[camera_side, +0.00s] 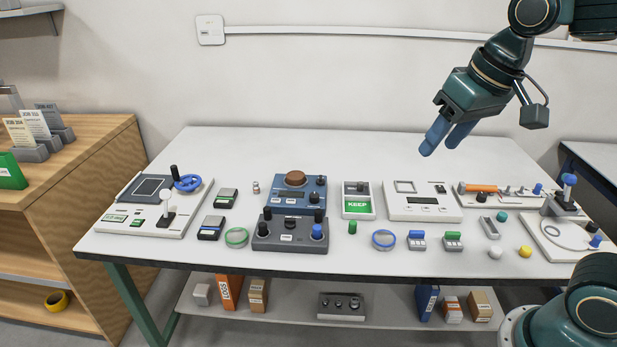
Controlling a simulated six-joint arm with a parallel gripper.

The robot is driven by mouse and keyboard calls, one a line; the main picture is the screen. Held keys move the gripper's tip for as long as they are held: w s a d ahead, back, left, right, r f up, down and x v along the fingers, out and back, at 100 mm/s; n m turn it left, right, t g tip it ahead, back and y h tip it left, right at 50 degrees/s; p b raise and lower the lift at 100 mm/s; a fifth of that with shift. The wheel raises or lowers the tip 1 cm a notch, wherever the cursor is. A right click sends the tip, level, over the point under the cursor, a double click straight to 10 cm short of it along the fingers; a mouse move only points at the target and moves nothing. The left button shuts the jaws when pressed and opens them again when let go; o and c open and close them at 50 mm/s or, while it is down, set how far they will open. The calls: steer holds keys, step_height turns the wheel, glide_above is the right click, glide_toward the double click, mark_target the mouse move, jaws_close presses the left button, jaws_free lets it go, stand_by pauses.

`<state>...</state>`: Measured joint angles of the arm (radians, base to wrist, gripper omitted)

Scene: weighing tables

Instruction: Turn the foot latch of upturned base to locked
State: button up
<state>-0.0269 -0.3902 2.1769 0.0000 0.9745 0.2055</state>
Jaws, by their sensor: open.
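A dark grey block (268,243) with upright round knobs or feet on top sits at the front of the table, left of the middle; it looks most like the upturned base. One foot at its right front is blue (317,231); the others are dark. I cannot tell which part is the foot latch or how it is turned. My gripper (438,146) is open and empty, high above the back right of the table, well apart from the block. Its blue fingers point down and left.
A blue instrument (313,200) with a brown disc stands directly behind the block. A green ring (236,237) lies left of it and a white tray (358,212) right of it. A white panel with a lever (166,212) stands at the left. The table's back strip is clear.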

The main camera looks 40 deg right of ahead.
steer(key=w+a+m+g, duration=0.1)
steer(key=w+m, duration=0.1)
steer(key=w, duration=0.6)
steer(key=m+g, duration=0.3)
steer(key=m, duration=0.2)
glide_above(290, 219)
step_height(290, 219, down, 18)
step_height(290, 219, down, 14)
steer(key=shift+r, duration=0.2)
